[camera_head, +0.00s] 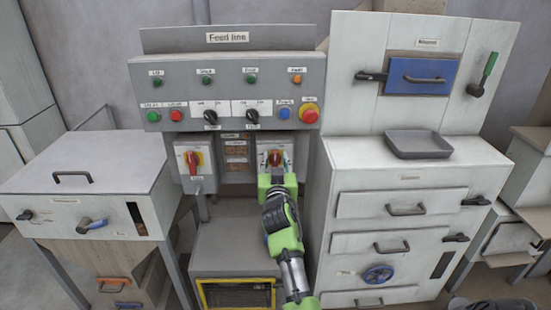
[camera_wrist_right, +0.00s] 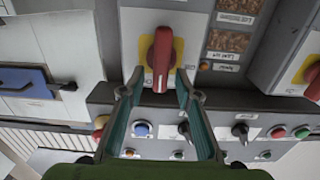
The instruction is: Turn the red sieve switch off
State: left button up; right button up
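Two red rotary switches on yellow plates sit on grey boxes below the main panel: a left one (camera_head: 193,161) and a right one (camera_head: 275,158). I cannot read which label says sieve. My right gripper (camera_head: 277,178) is just in front of the right switch. In the right wrist view this red switch handle (camera_wrist_right: 160,58) points nearly straight along the picture's vertical. The right gripper (camera_wrist_right: 160,76) is open, its fingertips on either side of the handle's near end; contact cannot be told. The other red switch (camera_wrist_right: 314,84) is cut by the right edge. My left gripper is not in view.
The feed line panel (camera_head: 228,92) above carries lamps, buttons, small black knobs and a red stop button (camera_head: 308,113). A white cabinet (camera_head: 405,178) with drawers and a grey tray (camera_head: 418,144) stands close on the right. A white-lidded box (camera_head: 88,171) stands left.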

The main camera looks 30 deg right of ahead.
grip_shut()
jog(key=shift+w+a+n, duration=0.1)
jog(key=shift+a+n, duration=0.1)
jog(key=shift+n, duration=0.8)
jog(key=shift+w+a+n, duration=0.1)
jog(key=shift+a+n, duration=0.05)
jog(key=shift+n, duration=0.85)
jog(key=n, duration=0.3)
jog(key=shift+w+a+f+n, duration=0.15)
jog(key=shift+a+f+n, duration=0.1)
jog(key=shift+n, duration=0.15)
jog(key=n, duration=0.5)
jog(key=shift+w+a+f, duration=0.15)
jog(key=shift+a+f, duration=0.1)
jog(key=shift+f, duration=0.1)
jog(key=n, duration=0.2)
jog(key=n+p, duration=0.1)
jog(key=n, duration=0.2)
jog(key=shift+f, duration=0.35)
jog(key=shift+n, duration=0.3)
